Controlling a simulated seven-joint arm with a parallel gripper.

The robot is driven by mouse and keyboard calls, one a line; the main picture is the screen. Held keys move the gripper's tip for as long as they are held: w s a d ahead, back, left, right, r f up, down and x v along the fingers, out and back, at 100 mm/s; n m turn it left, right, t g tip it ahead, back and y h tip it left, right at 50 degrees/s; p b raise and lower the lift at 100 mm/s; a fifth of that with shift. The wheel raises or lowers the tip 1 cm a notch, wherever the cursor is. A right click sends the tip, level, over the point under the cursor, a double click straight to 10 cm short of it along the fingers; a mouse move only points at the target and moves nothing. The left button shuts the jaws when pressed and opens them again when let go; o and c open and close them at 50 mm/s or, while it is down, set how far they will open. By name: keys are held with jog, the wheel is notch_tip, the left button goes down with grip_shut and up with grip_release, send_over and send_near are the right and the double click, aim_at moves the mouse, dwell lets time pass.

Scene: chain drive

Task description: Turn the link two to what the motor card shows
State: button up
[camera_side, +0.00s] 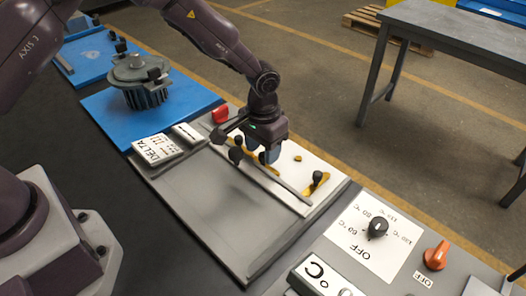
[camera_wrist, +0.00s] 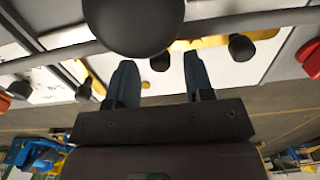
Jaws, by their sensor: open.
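My gripper (camera_side: 268,157) is low over the white strip of the terminal board, pointing down. In the wrist view its two blue fingers (camera_wrist: 158,78) are apart, with a small black knob (camera_wrist: 160,62) showing beyond the gap between them. Brass links with black knobs lie on the strip; one link (camera_side: 318,188) is at its right end. Other black knobs (camera_side: 236,154) stand just left of my gripper. I cannot tell which link is link two. The motor card (camera_side: 157,149) reads DELTA, with small link marks too small to read surely.
A motor (camera_side: 143,82) stands on a blue plate (camera_side: 110,112) behind the card. A red part (camera_side: 220,114) is at the strip's far end. A large black ball (camera_wrist: 133,20) covers part of the wrist view. A panel with a black dial (camera_side: 377,228) and orange knob (camera_side: 436,255) lies right.

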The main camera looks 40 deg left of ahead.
jog(key=shift+f, duration=0.75)
grip_shut()
